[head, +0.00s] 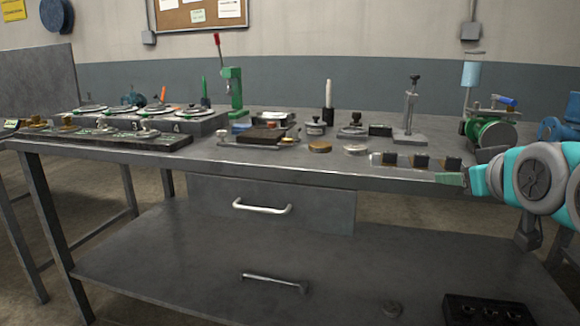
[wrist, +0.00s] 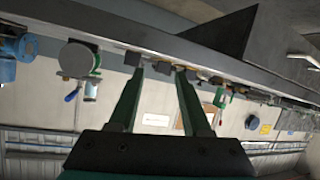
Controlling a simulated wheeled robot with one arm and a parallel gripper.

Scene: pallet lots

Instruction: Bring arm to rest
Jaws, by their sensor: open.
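My arm reaches in from the right edge in the head view, with teal and white joints. My gripper (wrist: 160,72) shows in the wrist view as two green fingers spread apart, with nothing between them. The wrist view looks upside down, with the bench's grey edge (wrist: 130,30) across the top. In the head view a small green part of my gripper (head: 451,179) shows at the bench's front right edge, its fingertips not clear. It is close to the small dark blocks on the bench, and I cannot tell whether it touches the bench.
The metal workbench (head: 330,173) carries a green press (head: 234,88), a grey stand (head: 408,115), a green round device (head: 490,133) and several small dark blocks (head: 421,161). Numbered plates stand at the left. A drawer (head: 320,205) and a lower shelf (head: 200,255) are below.

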